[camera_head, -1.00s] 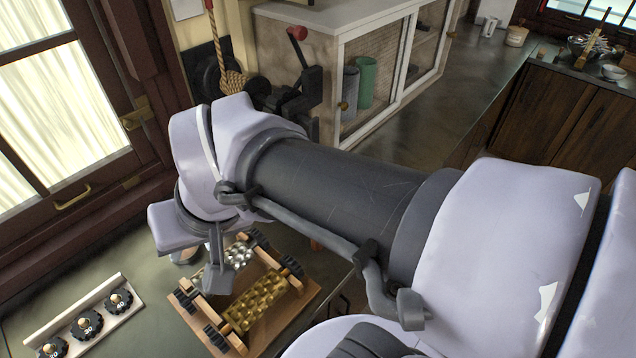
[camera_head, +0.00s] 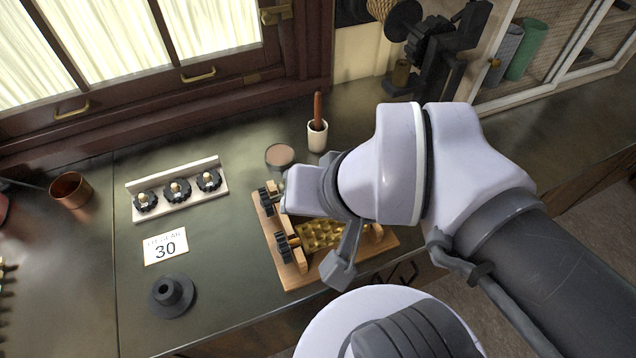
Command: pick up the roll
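A brass roll (camera_head: 318,236) with a knobbly surface lies in a wooden stand (camera_head: 297,283) with black gears, on the dark counter. My wrist and gripper (camera_head: 343,268) hang over the stand and cover part of it. One grey finger shows in front of the brass roll; the other is hidden, so I cannot tell whether the gripper is open or holds anything. I cannot tell whether the finger touches the roll.
A white rack (camera_head: 180,200) with several black gears, a card reading 30 (camera_head: 165,247) and a dark flanged piece (camera_head: 172,295) stand to the left. A round tin (camera_head: 280,155) and a white cup (camera_head: 317,136) stand behind. A copper pot (camera_head: 71,188) is far left.

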